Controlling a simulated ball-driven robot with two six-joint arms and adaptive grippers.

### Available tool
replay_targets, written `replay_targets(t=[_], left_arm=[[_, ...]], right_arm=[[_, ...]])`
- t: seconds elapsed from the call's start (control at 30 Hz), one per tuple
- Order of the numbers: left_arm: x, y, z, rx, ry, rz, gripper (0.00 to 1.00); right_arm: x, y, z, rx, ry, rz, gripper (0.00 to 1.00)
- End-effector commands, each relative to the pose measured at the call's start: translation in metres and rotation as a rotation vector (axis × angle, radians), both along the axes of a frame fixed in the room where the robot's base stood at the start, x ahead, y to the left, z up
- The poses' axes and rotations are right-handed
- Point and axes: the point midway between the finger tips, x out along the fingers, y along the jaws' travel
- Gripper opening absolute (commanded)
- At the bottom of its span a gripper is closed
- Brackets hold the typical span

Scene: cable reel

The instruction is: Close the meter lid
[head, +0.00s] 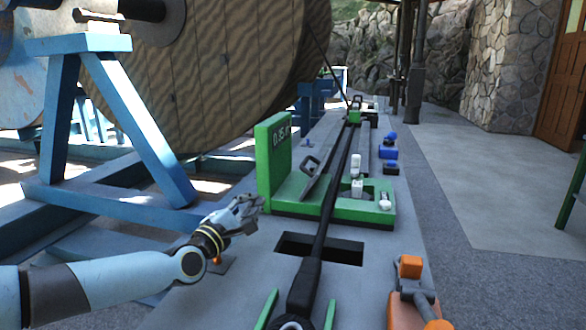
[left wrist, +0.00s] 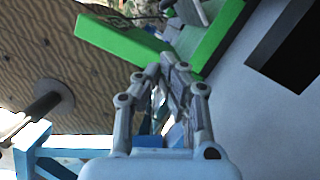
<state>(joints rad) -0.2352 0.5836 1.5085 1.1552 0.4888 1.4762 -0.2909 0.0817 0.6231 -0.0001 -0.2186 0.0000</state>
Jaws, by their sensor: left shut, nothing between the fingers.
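The green meter lid (head: 270,168) stands upright, open, at the left end of the green meter base (head: 345,208) on the grey bench. Numerals show on its right-facing side. A black cable (head: 338,175) runs lengthwise across the base. My left gripper (head: 250,205) is shut and empty, low beside the lid's near left side. In the left wrist view the lid (left wrist: 125,38) is a green slab just past my shut fingertips, and the base (left wrist: 212,38) is to its right. I cannot tell whether the fingers touch the lid. My right gripper is not in view.
A large wooden cable reel (head: 225,75) on a blue stand (head: 140,125) is behind and left of the lid. A dark rectangular slot (head: 320,248) lies in front of the base. An orange-tipped fixture (head: 410,267) is at the front right. Open floor (head: 490,200) lies to the right.

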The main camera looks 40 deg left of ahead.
Motion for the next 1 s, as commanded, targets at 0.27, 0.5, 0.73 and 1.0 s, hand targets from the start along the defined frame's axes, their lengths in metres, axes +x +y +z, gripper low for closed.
replay_targets(t=[0.27, 0.5, 0.73, 1.0], left_arm=[[0.056, 0.016, 0.005, 0.004, -0.002, 0.001, 0.00], [0.106, 0.032, 0.008, 0.004, 0.000, 0.000, 0.00], [0.149, 0.045, 0.011, 0.006, 0.001, 0.000, 0.00], [0.175, 0.052, 0.016, 0.005, 0.003, -0.001, 0.00]], right_arm=[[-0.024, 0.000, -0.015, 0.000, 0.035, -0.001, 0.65], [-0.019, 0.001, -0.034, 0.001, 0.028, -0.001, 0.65], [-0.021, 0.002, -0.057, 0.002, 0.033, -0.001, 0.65], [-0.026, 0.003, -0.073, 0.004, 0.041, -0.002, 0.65]])
